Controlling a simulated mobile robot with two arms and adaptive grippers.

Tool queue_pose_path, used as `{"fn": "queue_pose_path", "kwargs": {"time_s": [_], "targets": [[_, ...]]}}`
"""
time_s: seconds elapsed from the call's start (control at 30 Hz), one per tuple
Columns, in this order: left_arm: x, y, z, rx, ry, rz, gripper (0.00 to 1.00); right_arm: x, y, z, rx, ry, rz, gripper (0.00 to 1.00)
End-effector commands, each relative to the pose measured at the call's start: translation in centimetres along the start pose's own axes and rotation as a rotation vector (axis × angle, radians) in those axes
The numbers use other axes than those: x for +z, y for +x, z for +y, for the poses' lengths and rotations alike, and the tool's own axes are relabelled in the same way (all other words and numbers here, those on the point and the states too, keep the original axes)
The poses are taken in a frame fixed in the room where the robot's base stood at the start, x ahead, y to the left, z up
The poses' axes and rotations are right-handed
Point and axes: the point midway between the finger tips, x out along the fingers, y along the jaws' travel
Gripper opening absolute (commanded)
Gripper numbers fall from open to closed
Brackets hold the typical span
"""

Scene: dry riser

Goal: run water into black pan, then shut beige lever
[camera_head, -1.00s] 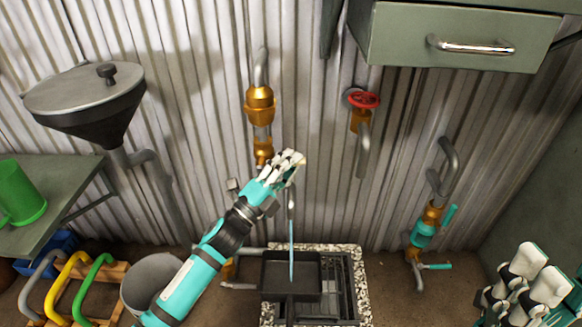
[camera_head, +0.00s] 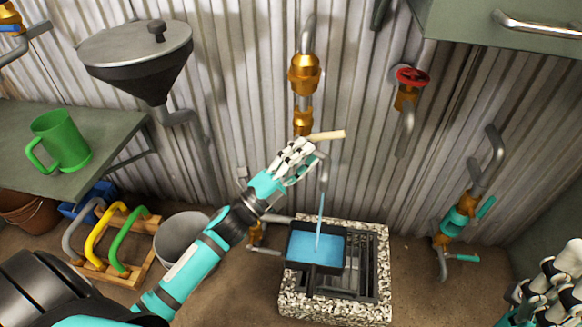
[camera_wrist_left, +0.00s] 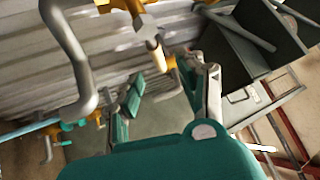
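The beige lever (camera_head: 327,134) sticks out to the right from the brass valve (camera_head: 303,121) on the wall pipe. A stream of water (camera_head: 320,222) falls from the spout (camera_head: 323,172) into the black pan (camera_head: 291,254), where blue water covers the bottom. My left gripper (camera_head: 302,155) is just below and left of the lever, seemingly apart from it. In the left wrist view the lever (camera_wrist_left: 158,54) lies beyond the spaced fingers, with nothing held. My right gripper (camera_head: 560,272) is open at the lower right edge, partly cut off.
The pan stands on a speckled stone drain (camera_head: 374,262) with a grate. A red-wheeled tap (camera_head: 412,77) and a teal-handled valve (camera_head: 455,222) are to the right. A funnel (camera_head: 140,65), green mug (camera_head: 63,142) and grey bucket (camera_head: 181,238) are to the left.

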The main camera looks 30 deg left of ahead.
Motion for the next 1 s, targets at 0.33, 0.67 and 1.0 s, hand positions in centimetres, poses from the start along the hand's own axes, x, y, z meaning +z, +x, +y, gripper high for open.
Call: {"fn": "queue_pose_path", "kwargs": {"time_s": [0.33, 0.67, 1.0], "targets": [[0.0, -4.4, 0.0, -0.001, 0.000, 0.000, 0.39, 0.0, 0.0, 0.0, -0.001, 0.000, 0.000, 0.40], [-0.1, -4.6, -0.1, -0.004, -0.002, 0.002, 0.39, 0.0, 0.0, 0.0, -0.001, 0.000, 0.001, 0.40], [-14.6, -4.5, -14.5, -0.445, -0.727, 0.370, 0.39, -0.1, 0.1, 0.0, -0.001, 0.001, 0.002, 0.40]]}}
